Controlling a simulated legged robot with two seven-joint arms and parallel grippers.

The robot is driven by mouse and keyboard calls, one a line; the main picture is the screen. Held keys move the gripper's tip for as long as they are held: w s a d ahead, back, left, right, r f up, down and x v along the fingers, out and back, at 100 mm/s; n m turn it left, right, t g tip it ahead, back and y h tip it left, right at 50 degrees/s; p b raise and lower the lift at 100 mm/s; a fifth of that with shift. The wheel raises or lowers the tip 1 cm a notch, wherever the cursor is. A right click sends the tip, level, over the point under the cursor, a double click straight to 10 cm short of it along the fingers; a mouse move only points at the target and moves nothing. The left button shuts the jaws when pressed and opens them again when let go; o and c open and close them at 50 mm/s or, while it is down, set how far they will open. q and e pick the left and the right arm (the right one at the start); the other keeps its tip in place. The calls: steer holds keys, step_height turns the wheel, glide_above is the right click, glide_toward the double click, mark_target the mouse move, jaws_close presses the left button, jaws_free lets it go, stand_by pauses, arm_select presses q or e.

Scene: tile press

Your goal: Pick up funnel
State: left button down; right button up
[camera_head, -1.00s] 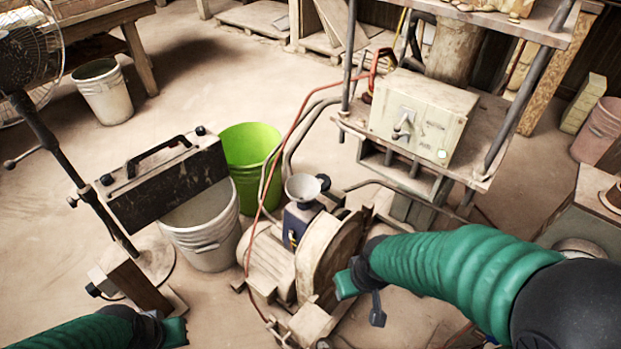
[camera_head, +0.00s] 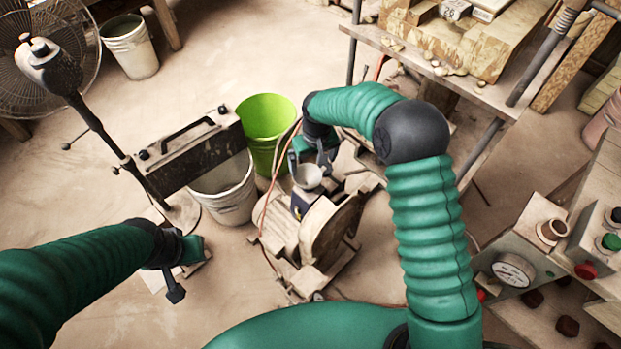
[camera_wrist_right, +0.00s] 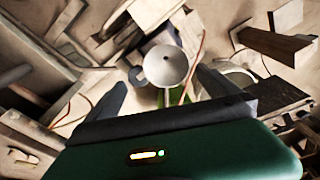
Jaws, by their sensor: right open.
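A pale grey funnel (camera_head: 308,177) stands with its wide mouth up on top of the dusty machine (camera_head: 325,235). It also shows in the right wrist view (camera_wrist_right: 166,66), beyond the fingertips. My right gripper (camera_head: 309,158) is open and empty. Its two dark fingers are spread at either side of the funnel's mouth in the head view. In the right wrist view the funnel lies between the fingers' lines, and I cannot tell whether they touch it. My left gripper (camera_head: 183,270) hangs at the lower left, away from the funnel; its finger gap is not clear.
A green bucket (camera_head: 265,115) and a white bucket (camera_head: 230,200) stand left of the machine, with a dark handled box (camera_head: 190,155) above the white one. A fan (camera_head: 35,60) is at the far left. A control panel (camera_head: 515,268) is at the right.

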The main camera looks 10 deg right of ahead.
glide_toward(307, 181)
steer(key=shift+s+a+f+b, duration=0.1)
steer(key=shift+a+f+b, duration=0.2)
steer(key=shift+a+f, duration=0.25)
steer(key=f, duration=0.1)
steer(key=d+f+b, duration=0.1)
steer(key=f, duration=0.1)
steer(key=w+f, duration=0.1)
steer(key=f, duration=0.1)
steer(key=shift+d+f, duration=0.15)
steer(key=shift+d, duration=0.05)
steer(key=shift+s+a, duration=0.1)
steer(key=shift+a, duration=0.25)
steer(key=shift+c, duration=0.4)
steer(key=shift+a, duration=0.1)
steer(key=shift+c, duration=2.5)
steer(key=shift+d, duration=0.3)
steer(key=c, duration=0.9)
arm_select(q)
steer(key=f, duration=0.1)
steer(key=a+f, duration=0.1)
steer(key=shift+a+f, duration=0.15)
steer(key=shift+f, duration=0.2)
arm_select(e)
steer(key=shift+a, duration=0.1)
